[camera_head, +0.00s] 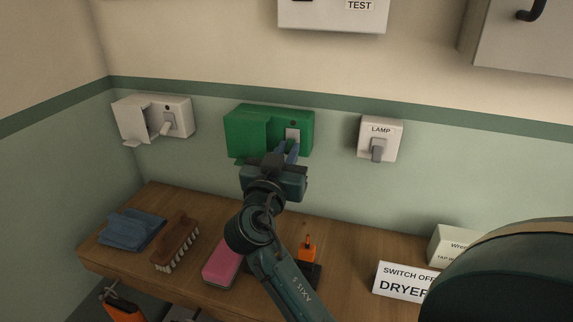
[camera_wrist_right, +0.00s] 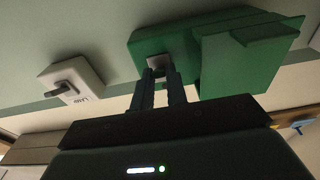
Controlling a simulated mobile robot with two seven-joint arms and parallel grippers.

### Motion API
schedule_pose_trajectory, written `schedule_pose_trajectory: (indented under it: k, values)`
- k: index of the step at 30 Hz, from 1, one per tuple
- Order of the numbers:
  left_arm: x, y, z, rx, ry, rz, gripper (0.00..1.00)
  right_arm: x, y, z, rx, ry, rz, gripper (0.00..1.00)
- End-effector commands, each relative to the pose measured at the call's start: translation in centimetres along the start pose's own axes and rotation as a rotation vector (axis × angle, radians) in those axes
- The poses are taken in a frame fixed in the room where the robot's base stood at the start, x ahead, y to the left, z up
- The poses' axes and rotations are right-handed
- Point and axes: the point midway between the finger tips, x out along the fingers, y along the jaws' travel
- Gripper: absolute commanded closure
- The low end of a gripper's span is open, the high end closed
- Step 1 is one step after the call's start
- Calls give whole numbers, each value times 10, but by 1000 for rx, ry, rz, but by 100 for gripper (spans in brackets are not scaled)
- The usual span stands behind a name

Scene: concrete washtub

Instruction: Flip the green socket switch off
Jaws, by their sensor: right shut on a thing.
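The green socket (camera_head: 250,124) is a box on the wall, with a raised cover part on its left and a small pale switch plate (camera_head: 292,134) on its right. My right gripper (camera_head: 289,148) is in front of that plate, its fingers pointing at the wall. In the right wrist view the fingers (camera_wrist_right: 160,84) reach the switch plate (camera_wrist_right: 156,62) on the green socket (camera_wrist_right: 210,55) and are shut on the switch lever. The fingers hide the lever, so I cannot tell its position. My left gripper is not in view.
A white socket (camera_head: 181,108) hangs to the left and a LAMP switch (camera_head: 381,130) to the right. On the wooden shelf (camera_head: 190,272) lie a blue cloth (camera_head: 132,229), a brush (camera_head: 177,238), a pink sponge (camera_head: 222,265) and an orange item (camera_head: 307,250).

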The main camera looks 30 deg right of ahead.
Motion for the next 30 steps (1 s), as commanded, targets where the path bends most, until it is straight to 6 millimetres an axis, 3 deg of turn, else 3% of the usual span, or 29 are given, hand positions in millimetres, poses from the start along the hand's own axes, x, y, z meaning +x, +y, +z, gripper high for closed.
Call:
schedule_pose_trajectory:
  k: [9,10,18,30]
  values:
    - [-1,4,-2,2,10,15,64,0,0,0,-1,10,1,100]
    - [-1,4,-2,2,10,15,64,0,0,0,-1,10,1,85]
    - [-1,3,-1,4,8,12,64,0,0,0,-1,9,1,64]
    - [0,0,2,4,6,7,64,2,0,1,0,9,0,64]
